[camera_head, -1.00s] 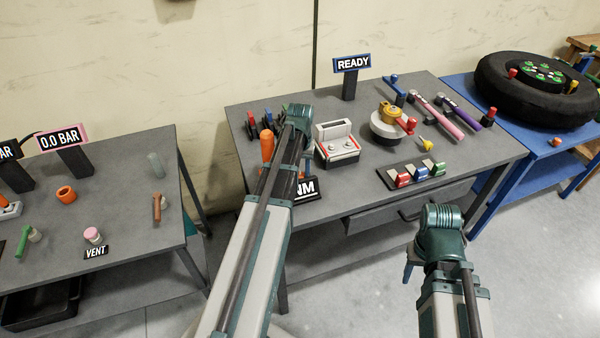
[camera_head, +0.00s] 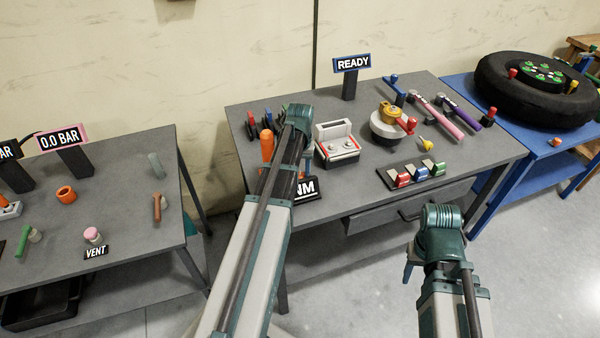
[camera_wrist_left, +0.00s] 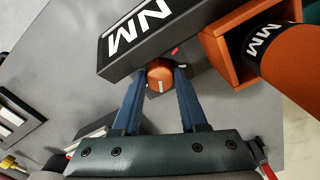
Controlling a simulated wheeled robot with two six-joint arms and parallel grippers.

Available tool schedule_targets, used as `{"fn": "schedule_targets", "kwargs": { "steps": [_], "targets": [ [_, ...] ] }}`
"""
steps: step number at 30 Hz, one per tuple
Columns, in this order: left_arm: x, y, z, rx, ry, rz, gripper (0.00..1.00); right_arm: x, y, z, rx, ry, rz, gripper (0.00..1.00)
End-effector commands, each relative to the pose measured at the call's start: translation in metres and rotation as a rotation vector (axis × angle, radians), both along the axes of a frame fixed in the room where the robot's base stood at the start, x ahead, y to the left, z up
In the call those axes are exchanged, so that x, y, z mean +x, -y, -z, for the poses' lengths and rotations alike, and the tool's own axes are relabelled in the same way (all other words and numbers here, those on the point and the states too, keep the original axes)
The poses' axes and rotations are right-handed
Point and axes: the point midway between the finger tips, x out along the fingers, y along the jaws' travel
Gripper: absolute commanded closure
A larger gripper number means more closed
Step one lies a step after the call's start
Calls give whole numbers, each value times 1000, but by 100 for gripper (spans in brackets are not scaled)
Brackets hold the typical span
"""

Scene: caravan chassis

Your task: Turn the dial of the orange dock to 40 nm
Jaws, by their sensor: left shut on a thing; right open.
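The orange dial (camera_wrist_left: 160,76) with a pale pointer line sits at the foot of a black sign reading "NM" in the left wrist view. My left gripper (camera_wrist_left: 161,78) is shut on the dial, one blue finger on each side. The orange dock (camera_wrist_left: 232,55) stands beside it, with an orange tool handle in it marked "MM". In the head view the orange handle (camera_head: 267,144) rises left of my left arm, and the NM sign (camera_head: 306,189) is partly covered by the arm. The sign's number is hidden. My right gripper (camera_head: 409,272) is mostly hidden behind its wrist, over the floor.
On the same table (camera_head: 365,185) stand a white box with a red trim (camera_head: 337,147), a yellow-topped round device (camera_head: 387,123), a tray of coloured blocks (camera_head: 417,173) and pink and purple tools. A sign reads "READY" (camera_head: 352,63). Another table stands left.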

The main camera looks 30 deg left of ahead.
Motion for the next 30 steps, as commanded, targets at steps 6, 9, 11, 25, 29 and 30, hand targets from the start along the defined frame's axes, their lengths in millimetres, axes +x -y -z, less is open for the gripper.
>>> {"fn": "schedule_targets", "kwargs": {
  "steps": [6, 9, 11, 25, 29, 30],
  "targets": [
    [0, 0, 0, 0, 0, 0, 34, 0, 0, 0, 0, 0, 0, 50],
    [0, 0, 0, 0, 0, 0, 29, 0, 0, 0, 0, 0, 0, 50],
    [0, 0, 0, 0, 0, 0, 29, 0, 0, 0, 0, 0, 0, 50],
    [0, 0, -16, 0, 0, 0, 29, 0, 0, -16, 0, 0, 0, 50],
    [0, 0, -32, 0, 0, 0, 29, 0, 0, -32, 0, 0, 0, 50],
    [0, 0, -38, 0, 0, 0, 29, 0, 0, -38, 0, 0, 0, 50]
  ]
}}
